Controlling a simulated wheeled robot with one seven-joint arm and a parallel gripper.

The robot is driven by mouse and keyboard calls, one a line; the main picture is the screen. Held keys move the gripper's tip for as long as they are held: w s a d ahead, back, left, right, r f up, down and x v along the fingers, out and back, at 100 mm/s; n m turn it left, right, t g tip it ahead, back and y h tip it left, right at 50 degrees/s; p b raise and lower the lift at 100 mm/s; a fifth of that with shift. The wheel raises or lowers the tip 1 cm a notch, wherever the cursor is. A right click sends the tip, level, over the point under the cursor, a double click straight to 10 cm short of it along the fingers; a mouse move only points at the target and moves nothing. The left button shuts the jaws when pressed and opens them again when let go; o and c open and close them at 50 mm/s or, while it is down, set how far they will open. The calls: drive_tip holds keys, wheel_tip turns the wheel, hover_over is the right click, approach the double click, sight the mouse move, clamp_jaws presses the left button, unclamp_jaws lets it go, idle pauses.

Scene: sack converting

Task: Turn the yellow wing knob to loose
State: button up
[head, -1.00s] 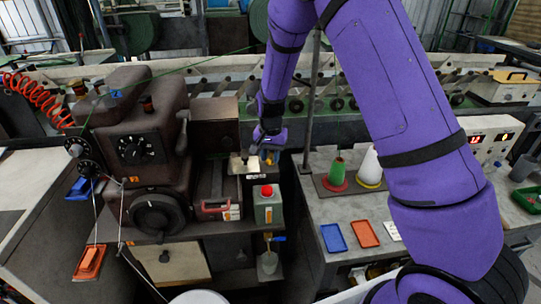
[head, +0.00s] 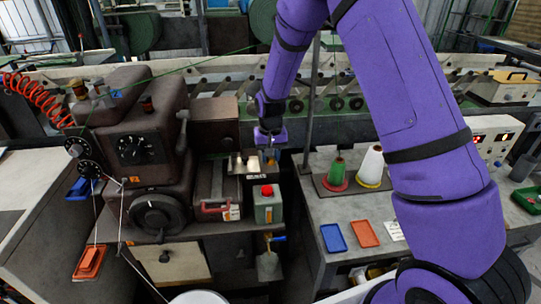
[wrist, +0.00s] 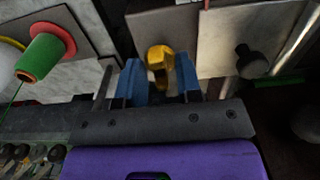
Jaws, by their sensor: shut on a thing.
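The yellow wing knob (wrist: 159,58) shows in the wrist view between the two blue fingers of my gripper (wrist: 159,78). The fingers are shut on it, one on each side. Its rounded top stands out past the fingertips, and its lower part goes down between them. In the head view my gripper (head: 269,150) points down at the back edge of the machine, behind the grey box with the red button. The knob is mostly hidden by the gripper there, and its turn angle cannot be read.
The grey box with a red button (head: 267,203) is in front. To the right, a bench carries a green spool (head: 337,172), a white cone (head: 371,166) and blue and orange trays (head: 333,238). A dark knob (wrist: 250,62) shows in the wrist view.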

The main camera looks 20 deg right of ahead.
drive_tip(key=o, duration=0.6)
wheel_tip(320, 180, up, 9)
drive_tip(key=shift+r, duration=0.9)
